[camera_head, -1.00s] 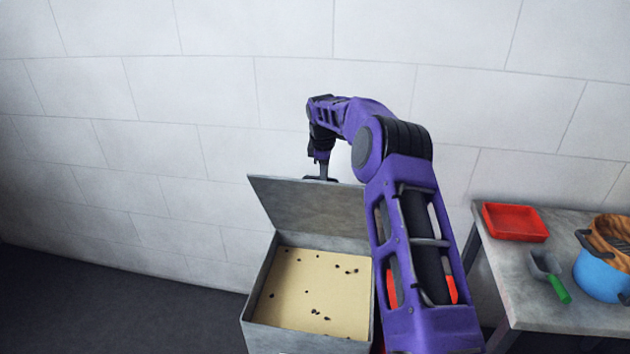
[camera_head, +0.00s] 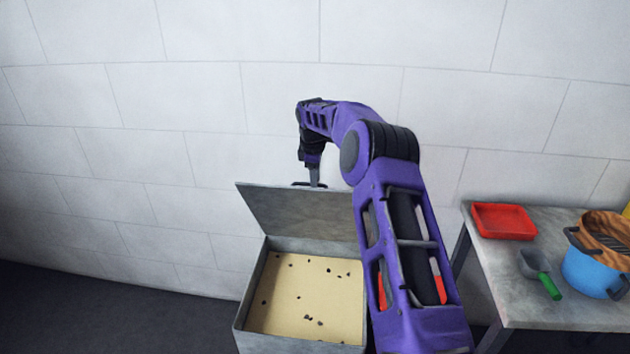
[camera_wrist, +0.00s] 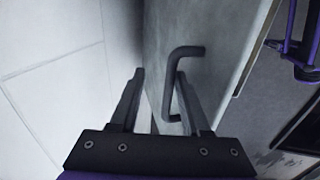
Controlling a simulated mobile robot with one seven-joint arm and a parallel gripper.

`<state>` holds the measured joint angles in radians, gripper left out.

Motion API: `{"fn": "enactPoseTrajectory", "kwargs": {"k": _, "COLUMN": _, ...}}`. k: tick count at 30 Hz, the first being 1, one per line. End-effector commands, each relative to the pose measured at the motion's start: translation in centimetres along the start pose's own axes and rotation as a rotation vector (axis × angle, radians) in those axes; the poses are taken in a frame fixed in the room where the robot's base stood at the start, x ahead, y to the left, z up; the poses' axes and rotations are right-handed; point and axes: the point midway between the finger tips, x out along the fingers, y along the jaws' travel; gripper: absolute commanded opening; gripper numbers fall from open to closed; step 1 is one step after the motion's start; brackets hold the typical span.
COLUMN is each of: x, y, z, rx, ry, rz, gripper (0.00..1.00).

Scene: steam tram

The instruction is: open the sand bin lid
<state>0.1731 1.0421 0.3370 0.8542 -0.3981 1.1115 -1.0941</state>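The grey sand bin (camera_head: 252,298) stands on the floor by the wall. Its lid (camera_head: 295,212) is raised and leans back steeply, and speckled sand (camera_head: 310,290) shows inside. My gripper (camera_head: 310,184) is at the lid's top edge, on its wall side, with its tips partly hidden. In the wrist view my gripper (camera_wrist: 160,85) is open, its two fingers apart with nothing clamped between them. The dark lid handle (camera_wrist: 172,85) is on the lid's outer face (camera_wrist: 220,45). The right finger overlaps the handle loop; I cannot tell whether it touches.
A pale block wall (camera_head: 200,90) rises close behind the lid. On the right, a grey table (camera_head: 490,290) holds a red tray (camera_head: 503,221), a green-handled scoop (camera_head: 540,272) and a blue pot (camera_head: 590,272). The dark floor (camera_head: 110,310) left of the bin is clear.

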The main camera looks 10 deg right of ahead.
Motion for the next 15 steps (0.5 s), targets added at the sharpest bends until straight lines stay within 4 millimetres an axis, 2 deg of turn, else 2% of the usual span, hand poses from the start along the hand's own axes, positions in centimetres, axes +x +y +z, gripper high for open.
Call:
{"fn": "enactPoseTrajectory", "kwargs": {"k": 8, "x": -1.1, "y": 0.1, "z": -0.2, "rx": 0.000, "ry": 0.004, "rz": 0.005, "gripper": 0.45}}
{"fn": "enactPoseTrajectory", "kwargs": {"k": 11, "x": -2.7, "y": 0.2, "z": -0.2, "rx": 0.000, "ry": 0.004, "rz": 0.007, "gripper": 0.45}}
{"fn": "enactPoseTrajectory", "kwargs": {"k": 15, "x": -6.0, "y": 0.2, "z": -0.1, "rx": 0.000, "ry": 0.003, "rz": 0.008, "gripper": 0.45}}
